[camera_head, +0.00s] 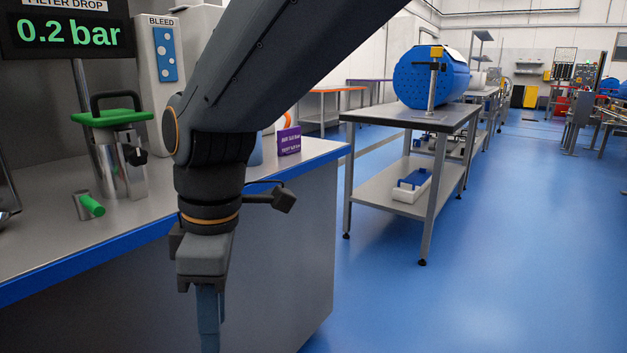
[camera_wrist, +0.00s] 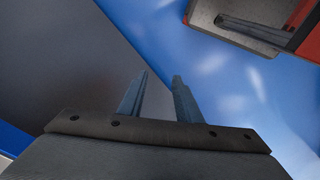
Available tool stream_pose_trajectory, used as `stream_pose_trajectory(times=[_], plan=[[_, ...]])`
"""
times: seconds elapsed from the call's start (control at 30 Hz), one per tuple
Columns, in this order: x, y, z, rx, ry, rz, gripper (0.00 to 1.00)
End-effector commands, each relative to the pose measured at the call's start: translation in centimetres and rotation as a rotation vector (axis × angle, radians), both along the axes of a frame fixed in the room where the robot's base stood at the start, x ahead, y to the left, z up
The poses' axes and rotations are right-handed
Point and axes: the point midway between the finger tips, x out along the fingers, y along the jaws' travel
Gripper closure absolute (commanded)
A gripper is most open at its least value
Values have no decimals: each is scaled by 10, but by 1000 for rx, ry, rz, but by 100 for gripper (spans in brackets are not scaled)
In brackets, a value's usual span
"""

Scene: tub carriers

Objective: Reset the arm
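My gripper (camera_head: 208,318) hangs fingers-down at the end of my bent arm, in front of the counter's front side in the head view. The upper arm link runs from the top right down to the elbow. In the wrist view my gripper (camera_wrist: 158,84) shows two blue-grey fingers apart, with a clear gap and nothing between them. Its fingertips lie below the bottom edge of the head view.
The steel counter (camera_head: 40,243) with a blue edge is close behind my gripper. It bears a metal canister with a green lid (camera_head: 112,117), a green-handled fitting (camera_head: 91,204) and a purple box (camera_head: 289,140). A metal table (camera_head: 392,113) stands right. The blue floor (camera_head: 510,270) is clear.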

Motion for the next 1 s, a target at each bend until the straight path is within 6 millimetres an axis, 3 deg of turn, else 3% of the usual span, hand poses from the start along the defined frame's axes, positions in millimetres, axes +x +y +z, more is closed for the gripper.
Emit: stream_pose_trajectory(times=[0.03,0.2,0.63,1.0], plan=[[-3,-15,-13,-10,9,-126,69],[-13,-56,-49,-33,32,-528,69],[-40,-121,-100,-54,65,-1152,69],[-29,-148,-47,-61,60,-1241,69]])
